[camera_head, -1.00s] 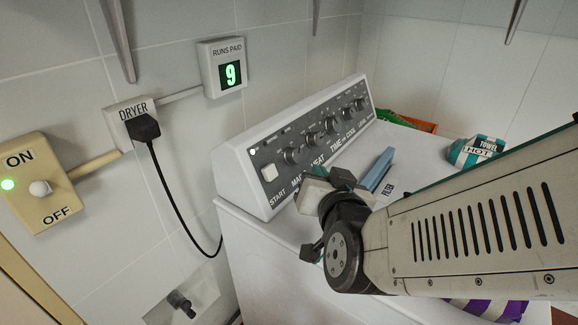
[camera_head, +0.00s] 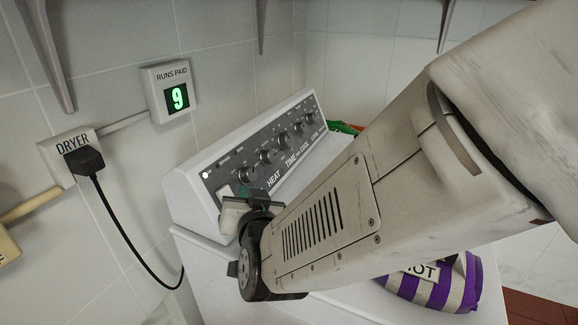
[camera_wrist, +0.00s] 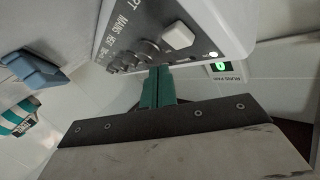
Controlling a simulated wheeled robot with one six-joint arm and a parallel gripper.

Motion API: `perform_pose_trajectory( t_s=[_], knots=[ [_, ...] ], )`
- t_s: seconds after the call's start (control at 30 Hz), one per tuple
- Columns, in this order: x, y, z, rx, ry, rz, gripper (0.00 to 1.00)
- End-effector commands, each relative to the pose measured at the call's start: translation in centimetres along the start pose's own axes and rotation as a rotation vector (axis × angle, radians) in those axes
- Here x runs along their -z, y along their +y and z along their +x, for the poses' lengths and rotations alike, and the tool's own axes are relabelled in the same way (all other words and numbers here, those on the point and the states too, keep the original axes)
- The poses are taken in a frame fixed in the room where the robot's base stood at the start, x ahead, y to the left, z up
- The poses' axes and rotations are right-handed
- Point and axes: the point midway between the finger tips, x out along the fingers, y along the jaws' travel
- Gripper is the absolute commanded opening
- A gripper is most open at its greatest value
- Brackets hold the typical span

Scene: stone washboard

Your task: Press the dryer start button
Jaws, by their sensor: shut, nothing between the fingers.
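The dryer's slanted control panel (camera_head: 262,150) carries a row of dark knobs and a pale square start button (camera_head: 225,191) at its left end, partly covered by my gripper in the head view. The button shows whole in the wrist view (camera_wrist: 178,36), upper right. My gripper (camera_head: 243,192) is shut and empty, just in front of the panel's left end. Its teal fingers (camera_wrist: 157,86) show in the wrist view below the button and beside the knobs. Whether the fingertips touch the panel cannot be told. A small lamp (camera_head: 205,175) above the button is lit.
A counter (camera_head: 177,97) on the wall reads 9. The dryer plug (camera_head: 85,160) and its black cable hang to the left. A blue object (camera_wrist: 33,70) and a teal-striped towel (camera_wrist: 14,122) show in the wrist view.

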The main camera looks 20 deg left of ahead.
Motion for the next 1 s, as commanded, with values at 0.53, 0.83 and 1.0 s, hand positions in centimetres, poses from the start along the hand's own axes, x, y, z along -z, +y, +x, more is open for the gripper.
perform_pose_trajectory(
  t_s=[0.53,0.83,1.0],
  knots=[
    [-0.97,-0.98,1.3,0.0,0.0,0.0,0.0],
    [-0.95,-0.96,1.29,0.0,0.0,0.0,0.0],
    [-0.95,-0.95,1.28,0.0,0.0,0.0,0.0]
  ],
)
